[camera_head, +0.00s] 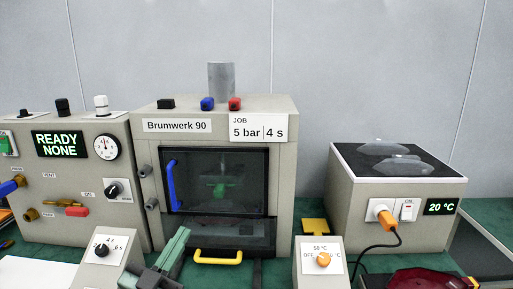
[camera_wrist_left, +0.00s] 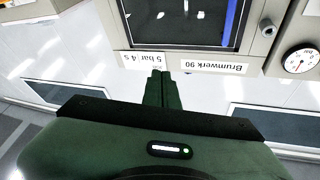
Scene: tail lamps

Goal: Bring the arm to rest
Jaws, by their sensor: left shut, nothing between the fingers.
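My left gripper (camera_head: 178,240) comes in low in the head view, in front of the Brumwerk 90 machine (camera_head: 144,200). In the left wrist view its green fingers (camera_wrist_left: 161,78) are together and hold nothing. They point at the machine's front, which appears upside down there with its "5 bar 4 s" label. The gripper looks apart from the machine. My right gripper is in neither view.
The machine has a dark window (camera_head: 230,170) with a blue handle and a yellow handle (camera_head: 218,257) below. A control box (camera_head: 62,217) reads READY NONE. At right stands a heater (camera_head: 345,195) reading 20 °C. Dial boxes (camera_head: 308,272) stand in front; a dark red object (camera_head: 420,281) lies lower right.

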